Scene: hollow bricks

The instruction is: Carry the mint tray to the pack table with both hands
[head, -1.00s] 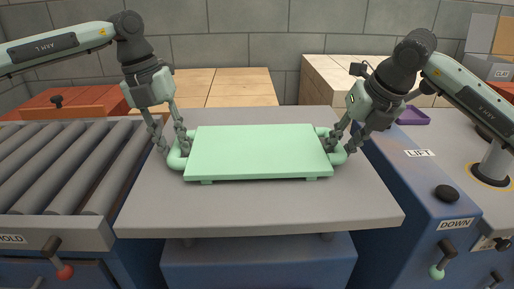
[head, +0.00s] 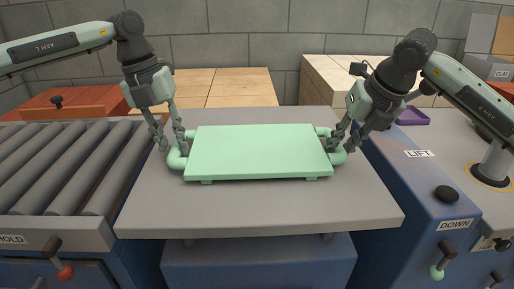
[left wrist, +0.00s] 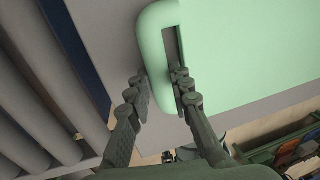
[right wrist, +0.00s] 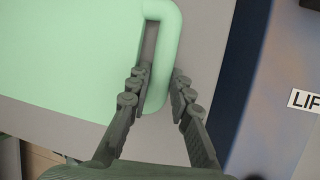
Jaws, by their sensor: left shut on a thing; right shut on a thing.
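The mint tray (head: 258,152) is a flat pale green slab with a loop handle at each end and small feet below. It is level over the grey lift table top (head: 270,214); I cannot tell whether its feet touch. My left gripper (head: 174,147) is shut on the left handle, with one finger on each side of the bar in the left wrist view (left wrist: 158,80). My right gripper (head: 340,147) is shut on the right handle, and its fingers straddle the bar in the right wrist view (right wrist: 160,78). The tray is empty. I cannot identify the pack table.
A roller conveyor (head: 70,165) adjoins the table on the left. On the right is a blue cabinet with LIFT (head: 419,153) and DOWN (head: 455,225) labels and a black knob (head: 446,193). Wooden blocks (head: 235,87) and a purple tray (head: 414,116) stand behind.

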